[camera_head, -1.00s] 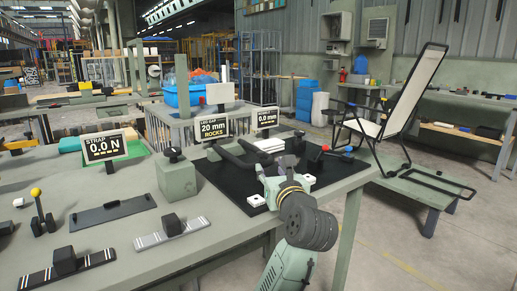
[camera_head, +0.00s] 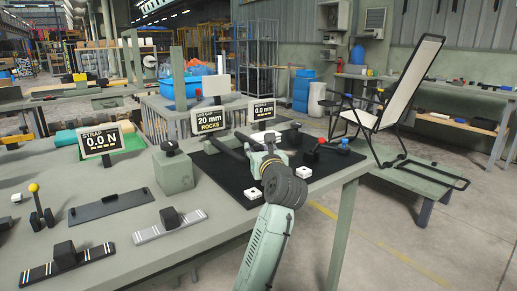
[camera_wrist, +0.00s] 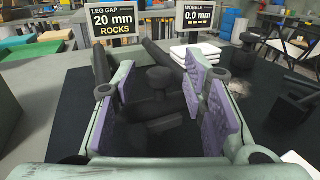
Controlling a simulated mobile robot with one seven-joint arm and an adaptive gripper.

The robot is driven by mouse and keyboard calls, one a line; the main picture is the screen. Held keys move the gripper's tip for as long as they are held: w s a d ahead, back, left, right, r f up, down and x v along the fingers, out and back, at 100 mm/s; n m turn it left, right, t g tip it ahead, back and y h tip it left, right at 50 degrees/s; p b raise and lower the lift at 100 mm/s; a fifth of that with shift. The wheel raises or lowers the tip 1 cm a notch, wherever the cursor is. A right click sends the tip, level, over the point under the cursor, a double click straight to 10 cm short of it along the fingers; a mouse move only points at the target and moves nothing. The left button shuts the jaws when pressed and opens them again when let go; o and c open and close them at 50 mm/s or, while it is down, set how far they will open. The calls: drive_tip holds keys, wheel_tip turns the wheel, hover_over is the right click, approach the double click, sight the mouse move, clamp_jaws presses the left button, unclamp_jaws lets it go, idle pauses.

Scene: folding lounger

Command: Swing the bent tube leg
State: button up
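Dark bent tubing (camera_head: 226,149) lies on the black mat (camera_head: 237,181) on the bench; which piece is the leg I cannot tell. My gripper (camera_head: 264,141) is over the mat at the tubing's right end. In the wrist view, my gripper (camera_wrist: 161,80) has its purple pads wide apart. A black knob and dark tubing (camera_wrist: 165,60) show between and beyond the pads, with no visible grip on them. The left finger hides part of the tubing. The leg gap sign (camera_head: 210,121) reads 20 mm, ROCKS; the wobble sign (camera_head: 263,110) reads 0.0 mm.
A green block with a black knob (camera_head: 173,170) stands left of the mat. White pads (camera_head: 253,194) lie on the mat. Red (camera_head: 314,149) and blue (camera_head: 343,146) knobs stand at its right. The lounger (camera_head: 398,97) stands on a low platform beyond the bench.

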clamp_jaws()
idle(0.3)
idle(0.4)
